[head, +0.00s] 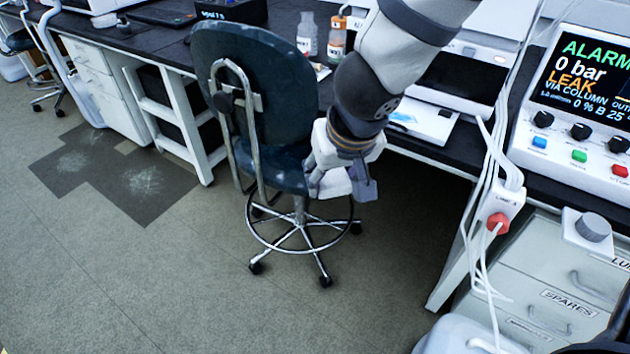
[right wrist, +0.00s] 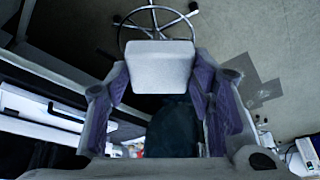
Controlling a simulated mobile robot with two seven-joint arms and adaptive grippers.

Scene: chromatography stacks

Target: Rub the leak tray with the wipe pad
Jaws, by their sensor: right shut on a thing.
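My right gripper (head: 345,188) hangs in front of the bench, beside the dark chair and below the bench top. In the right wrist view it is shut on a pale, block-shaped wipe pad (right wrist: 160,66), which sits between the purple-sided fingers. In the head view the pad is hard to tell apart from the pale gripper parts. A white tray (head: 430,122) with a small blue patch sticks out at the bench's front edge, right of my right arm; it looks like the leak tray. The pad is apart from it. My left gripper is not in view.
A dark swivel chair (head: 252,105) stands close to my right gripper. Bottles (head: 337,40) stand on the bench behind my arm. At right, a control panel (head: 580,95) shows ALARM and LEAK, with hanging white cables (head: 488,190) nearby.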

